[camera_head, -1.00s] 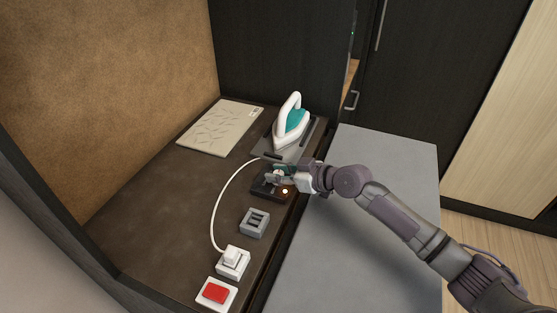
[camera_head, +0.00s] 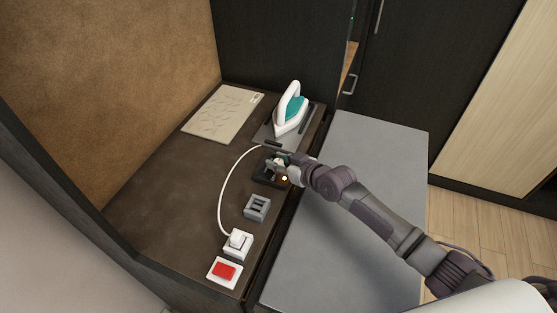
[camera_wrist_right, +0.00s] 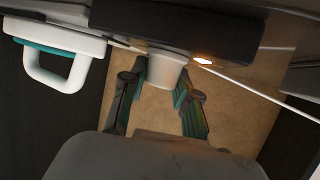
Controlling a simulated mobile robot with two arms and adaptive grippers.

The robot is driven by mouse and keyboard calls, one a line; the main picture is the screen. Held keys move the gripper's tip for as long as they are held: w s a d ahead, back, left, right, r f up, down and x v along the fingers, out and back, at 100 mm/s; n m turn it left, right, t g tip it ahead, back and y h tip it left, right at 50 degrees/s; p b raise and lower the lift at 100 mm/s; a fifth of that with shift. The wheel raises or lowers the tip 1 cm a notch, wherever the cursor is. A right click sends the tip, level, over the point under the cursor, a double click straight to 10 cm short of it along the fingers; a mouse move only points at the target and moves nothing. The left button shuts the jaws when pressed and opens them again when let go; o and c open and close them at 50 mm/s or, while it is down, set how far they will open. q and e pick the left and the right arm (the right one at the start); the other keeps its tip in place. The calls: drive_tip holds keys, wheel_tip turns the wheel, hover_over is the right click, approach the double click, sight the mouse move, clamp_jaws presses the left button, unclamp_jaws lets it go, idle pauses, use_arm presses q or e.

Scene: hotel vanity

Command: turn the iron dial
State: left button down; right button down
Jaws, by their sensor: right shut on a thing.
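The iron dial (camera_wrist_right: 168,69) is a pale grey knob on the front of a black control box (camera_wrist_right: 175,30). In the head view the black box (camera_head: 263,180) sits at the front edge of the brown counter, and the dial is mostly hidden by my gripper. My right gripper (camera_head: 280,164) is at the box, and in the right wrist view its two fingers (camera_wrist_right: 160,92) are closed around the dial's sides. A small lamp (camera_head: 284,178) beside the dial glows warm yellow. The white and teal iron (camera_head: 291,110) stands on a dark plate behind the box. My left gripper is out of view.
A grey slotted block (camera_head: 257,207), a white socket with a plug and cord (camera_head: 237,246), and a red switch (camera_head: 224,271) line the counter's front. A beige patterned board (camera_head: 222,115) lies at the back. A grey surface (camera_head: 350,230) lies right of the counter, under my arm.

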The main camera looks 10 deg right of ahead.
drive_tip(key=c, duration=0.8)
unclamp_jaws()
drive_tip(key=shift+c, duration=0.2)
drive_tip(key=v, duration=1.2)
drive_tip(key=shift+s, duration=0.1)
